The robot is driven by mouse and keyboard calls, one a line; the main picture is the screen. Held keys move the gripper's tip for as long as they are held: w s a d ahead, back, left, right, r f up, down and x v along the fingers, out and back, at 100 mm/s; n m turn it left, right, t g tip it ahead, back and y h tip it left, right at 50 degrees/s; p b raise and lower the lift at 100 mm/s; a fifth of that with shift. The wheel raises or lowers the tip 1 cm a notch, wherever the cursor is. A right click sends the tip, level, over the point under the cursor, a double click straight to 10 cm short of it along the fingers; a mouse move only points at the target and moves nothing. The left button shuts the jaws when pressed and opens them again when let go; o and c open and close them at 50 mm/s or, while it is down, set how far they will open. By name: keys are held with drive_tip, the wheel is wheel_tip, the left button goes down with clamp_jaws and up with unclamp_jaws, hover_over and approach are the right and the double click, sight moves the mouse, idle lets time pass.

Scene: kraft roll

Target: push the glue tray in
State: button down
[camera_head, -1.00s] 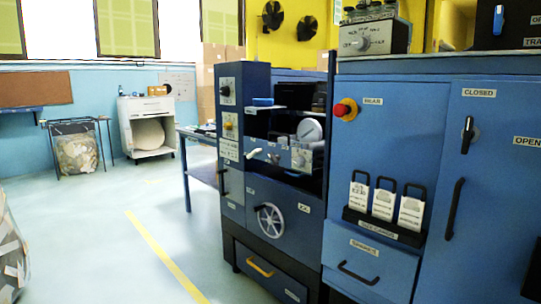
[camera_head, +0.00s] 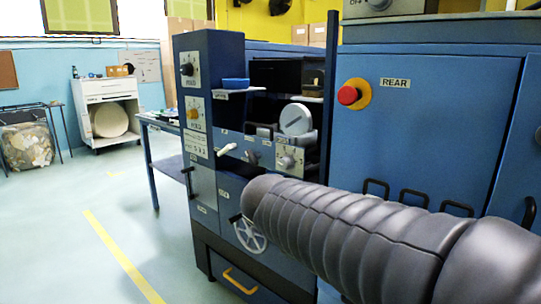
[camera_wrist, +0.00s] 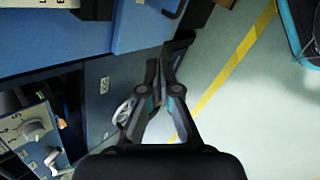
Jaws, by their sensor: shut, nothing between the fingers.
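No label that I can read names the glue tray. A low blue drawer (camera_head: 243,284) with a yellow handle (camera_head: 240,281) sits at the bottom of the narrow blue machine in the head view. I cannot tell whether it stands out from the machine's face, and its lower part is cut off by the frame. My gripper (camera_wrist: 163,78) shows in the wrist view, shut and empty, its fingertips beside the blue machine. In the head view my ribbed arm reaches in from the right, and its end hides my gripper there.
A handwheel (camera_head: 249,234) sits above the drawer. A white lever (camera_head: 227,149) and knobs stick out higher up. A red stop button (camera_head: 347,95) is on the larger cabinet (camera_head: 430,110) at right. The floor at left is open, with a yellow line (camera_head: 122,255).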

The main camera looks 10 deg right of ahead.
drive_tip(key=w+a+r+n+t+h, duration=0.1)
drive_tip(key=w+a+r+n+h, duration=0.15)
drive_tip(key=w, duration=0.35)
drive_tip(key=w+a+r+n+t+h, duration=0.1)
drive_tip(key=w+r+n+h, duration=0.15)
drive_tip(key=w+n, duration=0.2)
drive_tip(key=n+t+h, duration=0.3)
drive_tip(key=n+t, duration=0.1)
drive_tip(key=n, duration=0.3)
approach(279, 152)
drive_tip(key=x, duration=0.7)
drive_tip(key=shift+w+f, duration=0.1)
drive_tip(key=shift+w, duration=0.05)
drive_tip(key=shift+d, duration=0.1)
